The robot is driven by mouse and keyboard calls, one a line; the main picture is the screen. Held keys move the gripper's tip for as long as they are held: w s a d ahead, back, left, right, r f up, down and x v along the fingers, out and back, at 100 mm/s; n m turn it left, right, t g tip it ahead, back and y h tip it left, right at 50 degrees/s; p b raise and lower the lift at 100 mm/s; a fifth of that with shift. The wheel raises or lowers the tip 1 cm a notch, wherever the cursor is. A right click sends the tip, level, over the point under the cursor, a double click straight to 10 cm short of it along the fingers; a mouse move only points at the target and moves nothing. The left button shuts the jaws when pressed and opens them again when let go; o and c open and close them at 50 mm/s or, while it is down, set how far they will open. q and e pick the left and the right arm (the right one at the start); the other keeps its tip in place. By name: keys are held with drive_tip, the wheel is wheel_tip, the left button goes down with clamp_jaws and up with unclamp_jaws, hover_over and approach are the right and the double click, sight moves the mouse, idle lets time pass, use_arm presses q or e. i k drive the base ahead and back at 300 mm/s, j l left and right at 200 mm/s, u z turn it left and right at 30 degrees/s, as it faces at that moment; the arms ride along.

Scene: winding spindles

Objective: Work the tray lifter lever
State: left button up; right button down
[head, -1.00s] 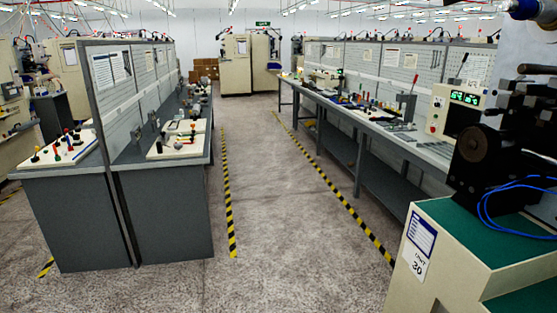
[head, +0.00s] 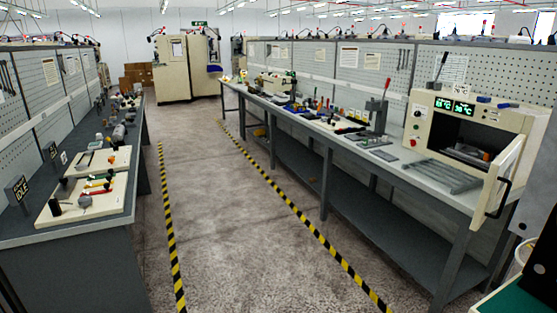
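No part labelled as a tray lifter shows, and I cannot tell for sure which lever is meant. On the right bench a thin dark lever (head: 441,66) stands upright by the top left of a cream oven (head: 421,118) with green digits. The oven's door (head: 500,178) hangs open at the right, and its dark chamber holds some small items. Further left, a grey stand with a tilted upright handle (head: 386,86) stands on the bench. Neither of my grippers is in view.
The right bench (head: 340,140) runs along the pegboard wall. The left bench (head: 30,232) carries a cream board (head: 85,205) with coloured parts. The aisle floor (head: 225,220) between the yellow-black lines is clear. A cream cabinet (head: 170,75) stands at the back.

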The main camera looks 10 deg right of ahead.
sight(447, 53)
drive_tip(key=i+z, duration=0.1)
drive_tip(key=i, duration=0.8)
drive_tip(key=i+j+z, duration=0.15)
drive_tip(key=i, duration=0.75)
drive_tip(key=i+l+z, duration=0.1)
drive_tip(key=i+z, duration=0.2)
drive_tip(key=i, duration=0.6)
drive_tip(key=i+j+z, duration=0.15)
drive_tip(key=i+z, duration=0.2)
drive_tip(key=i, duration=0.5)
